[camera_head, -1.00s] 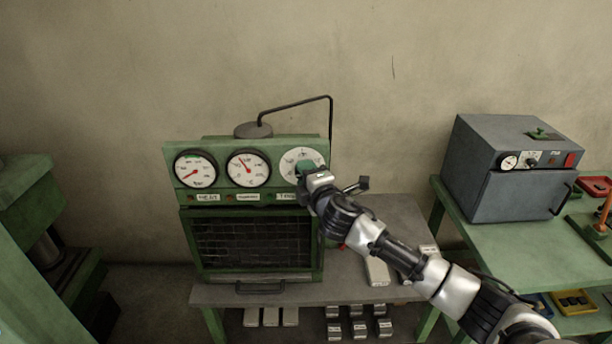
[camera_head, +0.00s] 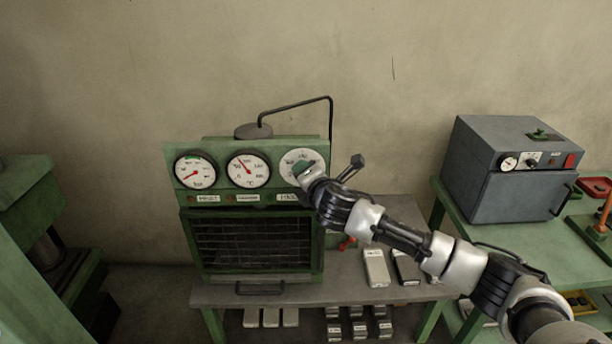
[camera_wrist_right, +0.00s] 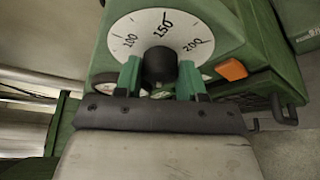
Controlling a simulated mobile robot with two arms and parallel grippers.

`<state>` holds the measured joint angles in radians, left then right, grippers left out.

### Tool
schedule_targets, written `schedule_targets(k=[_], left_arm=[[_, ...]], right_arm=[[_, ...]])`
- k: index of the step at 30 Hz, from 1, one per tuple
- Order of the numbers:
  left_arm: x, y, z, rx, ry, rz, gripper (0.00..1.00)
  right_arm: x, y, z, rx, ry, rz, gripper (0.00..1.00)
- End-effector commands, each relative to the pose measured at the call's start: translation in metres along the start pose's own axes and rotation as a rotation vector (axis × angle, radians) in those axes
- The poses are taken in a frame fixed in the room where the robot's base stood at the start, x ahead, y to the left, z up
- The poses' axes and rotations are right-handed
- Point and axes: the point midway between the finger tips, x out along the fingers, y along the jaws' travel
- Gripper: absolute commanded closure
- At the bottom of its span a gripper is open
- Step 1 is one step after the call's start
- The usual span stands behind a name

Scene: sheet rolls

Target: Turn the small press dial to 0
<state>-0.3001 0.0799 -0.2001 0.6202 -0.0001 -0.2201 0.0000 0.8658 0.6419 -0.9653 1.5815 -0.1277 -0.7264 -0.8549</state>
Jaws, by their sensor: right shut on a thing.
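The small press dial (camera_head: 292,157) is a round white scale at the right end of the green press panel. In the right wrist view its white face (camera_wrist_right: 140,38) shows 100, 150 and 200, with a dark round knob (camera_wrist_right: 160,64) at its centre. My right gripper (camera_head: 306,170) is at the dial and covers its lower right part. In the right wrist view its green fingers (camera_wrist_right: 160,80) stand on either side of the knob, shut on it. The 0 mark and the pointer setting cannot be made out. My left gripper is not in view.
Two round gauges (camera_head: 221,169) sit left of the dial. Below is the dark grille (camera_head: 250,242) of the green press. A thin black bent rod (camera_head: 331,125) rises behind it. Pale blocks (camera_head: 376,268) lie on the bench at right. A grey oven (camera_head: 515,195) stands farther right.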

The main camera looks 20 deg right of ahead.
Motion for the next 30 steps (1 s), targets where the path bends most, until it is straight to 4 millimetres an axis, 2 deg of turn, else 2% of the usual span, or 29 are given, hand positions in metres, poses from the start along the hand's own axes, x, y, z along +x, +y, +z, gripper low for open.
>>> schedule_targets(k=[8,9,13,23,26,30], left_arm=[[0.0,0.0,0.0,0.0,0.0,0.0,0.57],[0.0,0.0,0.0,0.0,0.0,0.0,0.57],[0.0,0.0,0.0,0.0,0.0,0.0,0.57],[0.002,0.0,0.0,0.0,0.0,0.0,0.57],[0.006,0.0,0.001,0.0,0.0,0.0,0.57],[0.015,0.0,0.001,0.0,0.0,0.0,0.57]], right_arm=[[0.0,-0.003,-0.002,-0.003,0.003,-0.005,0.84],[0.0,-0.003,-0.002,-0.003,0.003,-0.005,0.54],[0.0,-0.002,-0.001,-0.001,0.002,-0.003,0.34],[-0.003,-0.001,-0.001,0.0,0.001,0.0,0.34],[-0.01,-0.002,-0.001,0.0,0.001,0.001,0.34],[-0.032,-0.004,-0.002,-0.001,0.002,0.001,0.34]])
